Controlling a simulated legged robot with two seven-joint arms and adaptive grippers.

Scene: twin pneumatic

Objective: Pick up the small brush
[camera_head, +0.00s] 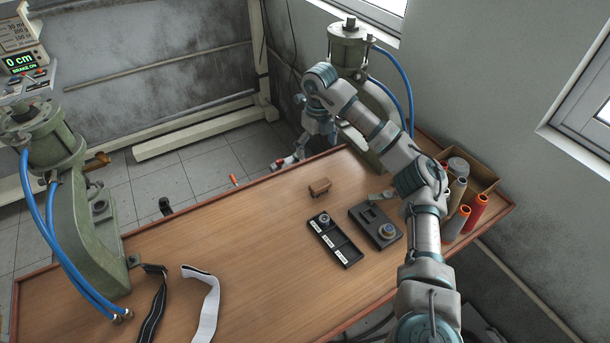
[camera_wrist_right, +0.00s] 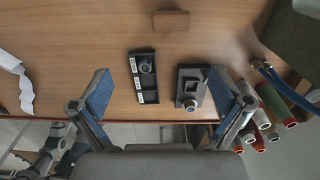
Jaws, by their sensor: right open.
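The small brush looks to be the brown, block-shaped piece (camera_head: 319,187) lying alone on the table. Its bristles cannot be made out. In the right wrist view the brown piece (camera_wrist_right: 171,20) lies at the top, beyond my fingertips. My right gripper (camera_head: 305,150) hangs from the bent arm, above the far side of the table and apart from the brown piece. In its wrist view the right gripper (camera_wrist_right: 161,85) shows its two blue-padded fingers wide apart with nothing between them. My left gripper is not in view.
A black compartment tray (camera_head: 334,240) and a dark block with a round knob (camera_head: 386,231) lie nearer me. Thread spools (camera_head: 467,213) stand at the right. Green presses flank the table, left (camera_head: 95,215) and right (camera_head: 350,50). Straps (camera_head: 207,300) lie at the left. The middle is clear.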

